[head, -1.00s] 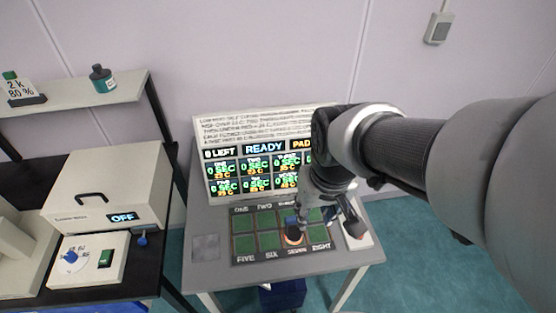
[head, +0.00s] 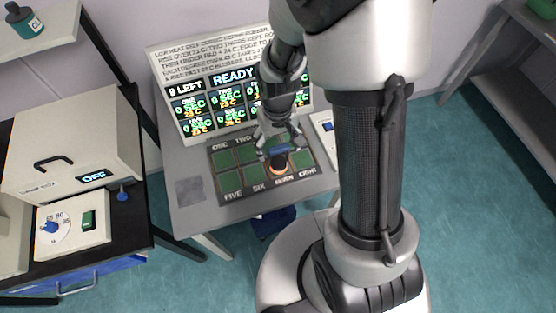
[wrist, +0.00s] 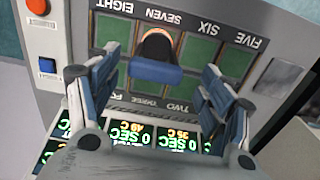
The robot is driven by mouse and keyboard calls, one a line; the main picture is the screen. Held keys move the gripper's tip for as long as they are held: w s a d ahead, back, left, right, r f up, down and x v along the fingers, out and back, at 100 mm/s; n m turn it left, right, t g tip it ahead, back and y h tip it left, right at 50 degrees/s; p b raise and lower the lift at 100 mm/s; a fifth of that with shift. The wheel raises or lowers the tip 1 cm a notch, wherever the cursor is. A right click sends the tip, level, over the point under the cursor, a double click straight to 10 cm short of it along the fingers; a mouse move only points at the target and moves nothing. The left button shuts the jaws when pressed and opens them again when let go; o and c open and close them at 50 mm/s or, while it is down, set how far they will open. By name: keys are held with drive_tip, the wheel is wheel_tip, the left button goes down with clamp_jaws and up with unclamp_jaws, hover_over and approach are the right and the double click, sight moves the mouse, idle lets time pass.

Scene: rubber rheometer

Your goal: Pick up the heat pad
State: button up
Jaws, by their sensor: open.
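The heat pad (head: 278,162) is a dark round piece with an orange rim and a blue grip bar. It stands on the square marked SEVEN of the numbered board (head: 209,167). In the wrist view the heat pad (wrist: 157,46) sits between my fingers, its blue bar toward me. My gripper (head: 279,138) is above the board, over the pad. In the wrist view my gripper (wrist: 160,65) is open, one finger on each side of the blue bar with gaps. Whether the fingertips are level with the bar is hard to tell.
A display panel (head: 160,66) reading READY stands behind the board. A small control box with a blue button (wrist: 47,65) and an orange button (wrist: 37,6) is beside the board. A grey square plate (head: 190,191) lies left. A white box reading OFF (head: 75,140) stands on the left table.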

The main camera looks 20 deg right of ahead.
sight(279, 162)
drive_tip(key=f+b, duration=0.1)
drive_tip(key=f, duration=0.1)
drive_tip(key=f+b, duration=0.1)
drive_tip(key=f, duration=0.2)
drive_tip(key=f+b, duration=0.1)
drive_tip(key=f, duration=0.2)
drive_tip(key=shift+w+d+f, duration=0.1)
drive_tip(key=shift+w+d, duration=0.1)
drive_tip(key=shift+w, duration=0.1)
drive_tip(key=shift+c, duration=0.4)
clamp_jaws()
